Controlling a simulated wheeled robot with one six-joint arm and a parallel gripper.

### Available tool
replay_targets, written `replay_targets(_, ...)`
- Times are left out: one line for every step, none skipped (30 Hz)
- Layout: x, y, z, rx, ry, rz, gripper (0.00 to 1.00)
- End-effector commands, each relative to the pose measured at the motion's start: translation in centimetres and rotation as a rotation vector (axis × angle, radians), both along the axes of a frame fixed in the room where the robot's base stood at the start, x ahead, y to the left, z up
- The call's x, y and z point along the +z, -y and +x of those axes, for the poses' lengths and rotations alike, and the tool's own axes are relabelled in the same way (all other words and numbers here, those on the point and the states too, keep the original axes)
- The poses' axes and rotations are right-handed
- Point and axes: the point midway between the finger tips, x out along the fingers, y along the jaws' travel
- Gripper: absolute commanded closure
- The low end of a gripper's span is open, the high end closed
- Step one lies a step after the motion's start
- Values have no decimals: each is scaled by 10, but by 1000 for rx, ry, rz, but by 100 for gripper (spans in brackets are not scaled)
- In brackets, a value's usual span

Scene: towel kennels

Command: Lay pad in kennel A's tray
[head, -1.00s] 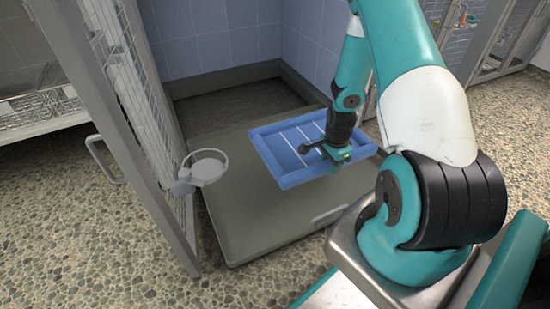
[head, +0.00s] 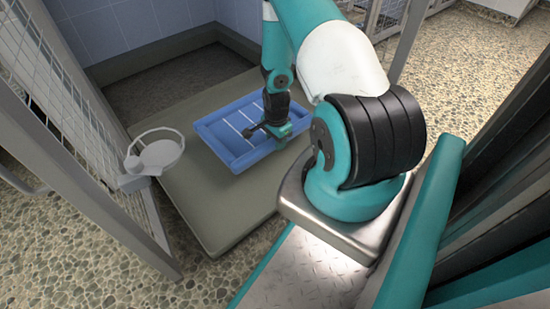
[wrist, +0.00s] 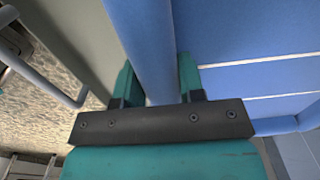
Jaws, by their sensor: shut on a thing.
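The pad (head: 213,143) is blue, with a raised rim and white lines across it. It is flat above kennel A's grey-green tray (head: 185,195), and I cannot tell whether it touches the tray. My gripper (head: 282,134) is shut on the pad's near right rim. In the wrist view, the teal fingers of my gripper (wrist: 158,88) sit on both sides of the blue rim of the pad (wrist: 235,40). My arm hides the tray's right part.
A wire-mesh door (head: 75,120) stands open on the left. A round bowl (head: 155,148) in a holder juts from it over the tray's left edge. Blue tiled walls (head: 120,30) close the kennel at the back. Pebbled floor (head: 60,240) is clear at the front left.

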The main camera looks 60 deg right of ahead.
Motion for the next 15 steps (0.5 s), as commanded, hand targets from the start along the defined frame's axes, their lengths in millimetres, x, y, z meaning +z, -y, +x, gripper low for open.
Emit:
replay_targets(-11,0,1,1,2,0,93)
replay_targets(-13,0,1,1,2,-1,93)
replay_targets(-15,0,1,1,2,0,93)
replay_targets(-16,0,1,1,2,0,93)
replay_targets(-18,0,1,1,1,0,93)
replay_targets(-20,-1,1,2,1,0,93)
replay_targets(-23,-1,1,2,1,0,93)
replay_targets(-27,-1,1,2,1,0,93)
replay_targets(-33,-1,1,2,0,0,93)
replay_targets(-39,-1,1,2,1,0,93)
replay_targets(-44,-1,1,2,1,0,93)
replay_targets(-51,-1,1,2,1,0,93)
replay_targets(-56,-1,1,2,1,0,93)
replay_targets(-59,-1,1,2,1,0,93)
replay_targets(-61,-1,1,2,2,-1,93)
